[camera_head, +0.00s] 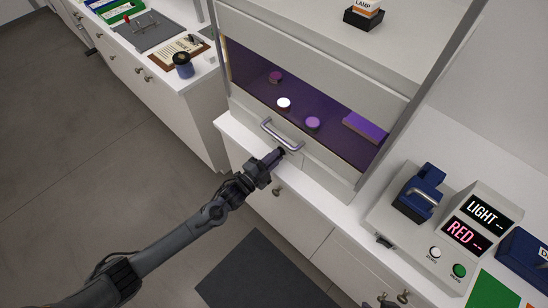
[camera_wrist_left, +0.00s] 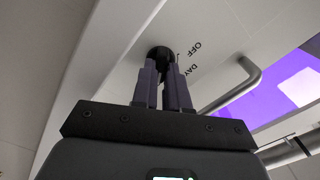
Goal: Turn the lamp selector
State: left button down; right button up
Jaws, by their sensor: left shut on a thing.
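The lamp selector (camera_wrist_left: 160,52) is a round dark knob on the white front panel of the cabinet. The words OFF and DAY are printed beside it in the wrist view; any other marks are hidden. My left gripper (camera_head: 277,156) reaches the panel just below the cabinet's handle in the head view. In the wrist view its two fingers (camera_wrist_left: 164,75) are shut on the knob from either side. The knob is mostly hidden by the gripper in the head view. My right gripper is not in view.
The metal handle (camera_head: 281,135) is close above the gripper. Inside the purple-lit cabinet (camera_head: 245,75) are several small jars and a block (camera_head: 365,127). A device with LIGHT and RED displays (camera_head: 464,235) stands at right. Open floor lies left of the arm.

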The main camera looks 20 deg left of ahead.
pick_arm(q)
jog(key=c, duration=1.1)
grip_release()
jog(key=shift+c, duration=0.2)
jog(key=v, duration=1)
jog(key=shift+s+a, duration=0.15)
jog(key=shift+s, duration=0.2)
jog(key=shift+f, duration=0.15)
